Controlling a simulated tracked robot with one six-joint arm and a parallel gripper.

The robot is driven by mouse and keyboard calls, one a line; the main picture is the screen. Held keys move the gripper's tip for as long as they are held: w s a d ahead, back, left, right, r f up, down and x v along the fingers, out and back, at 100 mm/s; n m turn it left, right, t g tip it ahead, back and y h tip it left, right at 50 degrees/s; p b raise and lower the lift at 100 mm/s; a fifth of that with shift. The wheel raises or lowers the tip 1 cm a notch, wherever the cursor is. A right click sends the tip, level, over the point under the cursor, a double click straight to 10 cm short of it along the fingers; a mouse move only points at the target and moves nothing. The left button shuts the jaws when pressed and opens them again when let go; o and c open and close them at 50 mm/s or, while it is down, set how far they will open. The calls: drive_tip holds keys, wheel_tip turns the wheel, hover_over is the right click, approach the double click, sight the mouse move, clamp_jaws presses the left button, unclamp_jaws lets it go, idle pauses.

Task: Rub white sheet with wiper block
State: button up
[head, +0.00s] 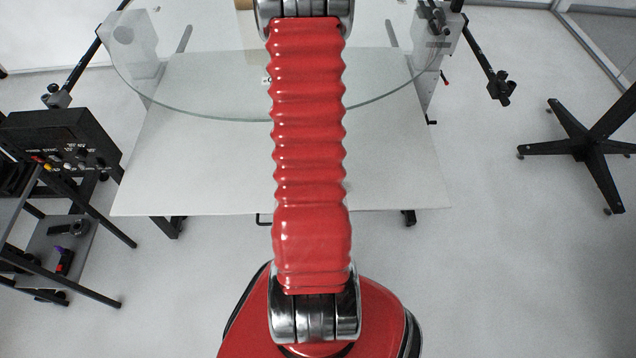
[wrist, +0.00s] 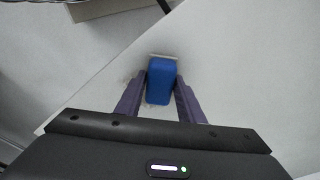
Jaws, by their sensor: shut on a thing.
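The blue wiper block (wrist: 159,88) is between the two purple fingers of my gripper (wrist: 160,77) in the wrist view, with a pale strip along its far edge. My gripper is shut on it. The block is over the white sheet (wrist: 235,70); I cannot tell whether it touches it. A faint brownish smudge (wrist: 129,78) shows just left of the block. In the head view, a broad white sheet (head: 200,165) lies flat under the glass disc, partly covered by my red arm. My gripper and the block are out of sight there.
A round glass disc (head: 210,117) reaches over the sheet's far part, between two clear upright supports. A black cart with a control box (head: 65,140) stands at left. A black star-shaped stand base (head: 585,150) is at right. The floor in front is clear.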

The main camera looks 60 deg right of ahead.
drive_tip(key=shift+f, duration=0.35)
drive_tip(key=shift+s, duration=0.1)
drive_tip(key=shift+s+d+r, duration=0.1)
drive_tip(key=shift+s+d, duration=0.35)
drive_tip(key=shift+s, duration=0.3)
drive_tip(key=shift+s+d+r, duration=0.1)
drive_tip(key=shift+s+d, duration=0.3)
drive_tip(key=shift+s, duration=0.35)
drive_tip(key=shift+s+f, duration=0.1)
drive_tip(key=shift+s, duration=0.05)
drive_tip(key=shift+s+d+f, duration=0.1)
drive_tip(key=shift+s+d, duration=0.3)
drive_tip(key=shift+s, duration=0.35)
drive_tip(key=shift+s+d+f, duration=0.1)
drive_tip(key=shift+s+d, duration=0.25)
drive_tip(key=shift+s, duration=0.4)
drive_tip(key=shift+s, duration=0.15)
drive_tip(key=shift+s+d+r, duration=0.1)
drive_tip(key=shift+s+d, duration=0.35)
drive_tip(key=shift+s, duration=0.3)
drive_tip(key=shift+s+d+r, duration=0.1)
drive_tip(key=shift+s+d, duration=0.3)
drive_tip(key=shift+s, duration=0.35)
